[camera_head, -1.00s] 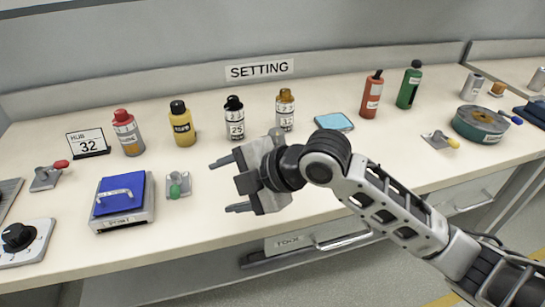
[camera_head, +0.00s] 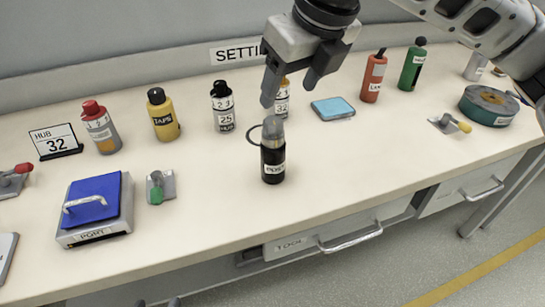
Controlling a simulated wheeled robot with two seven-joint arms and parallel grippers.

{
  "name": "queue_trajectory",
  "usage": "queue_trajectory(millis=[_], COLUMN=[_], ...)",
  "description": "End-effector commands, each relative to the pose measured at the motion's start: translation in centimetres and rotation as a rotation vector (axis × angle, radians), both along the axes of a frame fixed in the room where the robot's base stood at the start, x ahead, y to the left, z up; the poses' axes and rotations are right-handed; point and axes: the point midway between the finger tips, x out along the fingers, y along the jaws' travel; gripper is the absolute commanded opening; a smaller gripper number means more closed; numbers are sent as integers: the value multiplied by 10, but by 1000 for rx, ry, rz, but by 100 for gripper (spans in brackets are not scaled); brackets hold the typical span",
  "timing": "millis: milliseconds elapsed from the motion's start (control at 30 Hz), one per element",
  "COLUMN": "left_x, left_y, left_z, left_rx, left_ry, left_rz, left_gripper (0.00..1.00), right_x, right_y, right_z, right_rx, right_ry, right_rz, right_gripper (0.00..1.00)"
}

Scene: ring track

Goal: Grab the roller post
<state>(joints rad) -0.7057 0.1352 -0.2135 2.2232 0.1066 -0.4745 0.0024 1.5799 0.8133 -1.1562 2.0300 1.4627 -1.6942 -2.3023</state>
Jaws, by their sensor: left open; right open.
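No label in view reads "roller", so I cannot tell for certain which thing is the roller post. A black cylinder (camera_head: 272,165) with a white label, a grey top and a thin ring at its side stands upright near the middle of the bench. My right gripper (camera_head: 290,90) is open and points down above and behind it in the picture, apart from it. An amber bottle labelled 32 (camera_head: 282,103) is partly hidden behind the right gripper's fingers. Two dark tips at the bottom edge appear to be my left gripper (camera_head: 157,303), open, mostly out of frame.
Left are red-capped (camera_head: 101,128), yellow (camera_head: 163,115) and black-capped (camera_head: 223,108) bottles, a HUB 32 sign (camera_head: 55,142), a blue-topped box (camera_head: 95,208) and a green-knobbed catch (camera_head: 160,187). Right are a blue pad (camera_head: 333,108), red bottle (camera_head: 373,77) and green reel (camera_head: 488,105). The front middle is clear.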

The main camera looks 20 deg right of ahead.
Motion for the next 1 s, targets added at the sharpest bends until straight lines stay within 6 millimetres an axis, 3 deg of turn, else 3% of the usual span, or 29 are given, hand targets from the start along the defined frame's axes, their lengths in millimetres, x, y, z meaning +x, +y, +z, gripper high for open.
queue_trajectory(millis=[33,200,467,767,1000], left_x=[1,1,1,1,0], left_y=[0,0,-1,-1,-1], left_z=[-2,-4,-5,-7,-7], left_rx=[0,1,1,2,3], left_ry=[-4,-12,-14,-29,-27], left_rz=[0,-1,-2,-6,-8], left_gripper=[52,52,52,52,52], right_x=[4,15,22,33,36], right_y=[2,6,9,17,18], right_z=[-14,-42,-59,-99,-103], right_rx=[0,2,3,3,3], right_ry=[2,1,-1,0,-3], right_rz=[0,0,-1,0,0], right_gripper=[63,63,63,63,63])
